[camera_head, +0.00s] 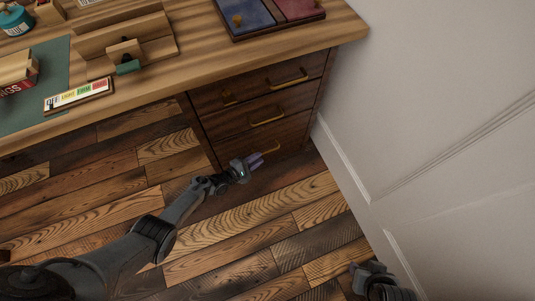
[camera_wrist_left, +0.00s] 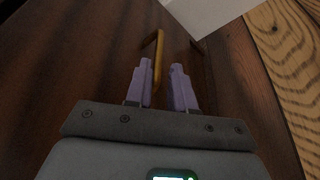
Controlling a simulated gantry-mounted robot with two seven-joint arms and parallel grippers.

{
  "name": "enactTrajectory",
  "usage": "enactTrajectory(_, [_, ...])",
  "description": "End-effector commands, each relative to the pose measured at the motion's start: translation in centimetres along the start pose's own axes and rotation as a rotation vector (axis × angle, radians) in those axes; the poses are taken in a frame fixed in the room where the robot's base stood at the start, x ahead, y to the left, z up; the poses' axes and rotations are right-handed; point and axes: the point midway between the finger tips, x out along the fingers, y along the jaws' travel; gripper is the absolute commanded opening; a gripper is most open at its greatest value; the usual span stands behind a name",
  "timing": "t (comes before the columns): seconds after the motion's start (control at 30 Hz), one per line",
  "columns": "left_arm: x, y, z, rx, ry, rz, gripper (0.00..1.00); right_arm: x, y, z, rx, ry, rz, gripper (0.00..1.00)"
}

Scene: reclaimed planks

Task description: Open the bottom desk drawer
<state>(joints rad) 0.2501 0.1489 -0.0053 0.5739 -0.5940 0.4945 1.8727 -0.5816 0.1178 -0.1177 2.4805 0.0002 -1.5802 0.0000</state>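The dark wood desk drawers stand in a stack under the right end of the desk. The bottom drawer (camera_head: 235,147) looks shut in the head view. Its brass handle (camera_head: 271,149) is partly covered by my left gripper (camera_head: 256,161). In the left wrist view my left gripper (camera_wrist_left: 162,75) has its two purple fingers apart. The brass handle (camera_wrist_left: 158,48) runs between them, close to the left finger; I cannot tell whether they touch. My right gripper (camera_head: 354,268) is at the lower right, away from the drawers, and its fingers are too small to read.
The middle drawer handle (camera_head: 267,119) and top drawer handle (camera_head: 289,79) stick out above. A white wall (camera_head: 420,90) stands close on the right. The plank floor (camera_head: 250,235) before the drawers is clear. The desktop (camera_head: 205,45) holds trays, a box and a mat.

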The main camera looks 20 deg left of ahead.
Motion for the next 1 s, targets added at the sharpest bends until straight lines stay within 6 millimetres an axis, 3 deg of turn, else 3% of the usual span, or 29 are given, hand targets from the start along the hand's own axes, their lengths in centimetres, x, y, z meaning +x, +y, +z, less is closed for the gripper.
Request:
enactTrajectory(0.1, [2.2, -0.4, -0.3, 0.002, 0.000, 0.001, 0.23, 1.8, 0.2, 0.6, -0.010, -0.001, 0.008, 0.43])
enactTrajectory(0.4, [5.5, -0.2, -0.2, 0.001, 0.000, -0.001, 0.23, 3.8, -0.1, 1.2, -0.008, -0.001, 0.001, 0.43])
enactTrajectory(0.83, [6.2, 0.0, -0.1, 0.001, 0.002, -0.001, 0.23, 4.0, -0.2, 1.2, -0.002, 0.001, -0.001, 0.43])
enactTrajectory(1.0, [6.2, 0.0, -0.1, 0.002, 0.002, 0.000, 0.00, 4.0, -0.3, 1.2, 0.002, 0.002, -0.004, 0.43])
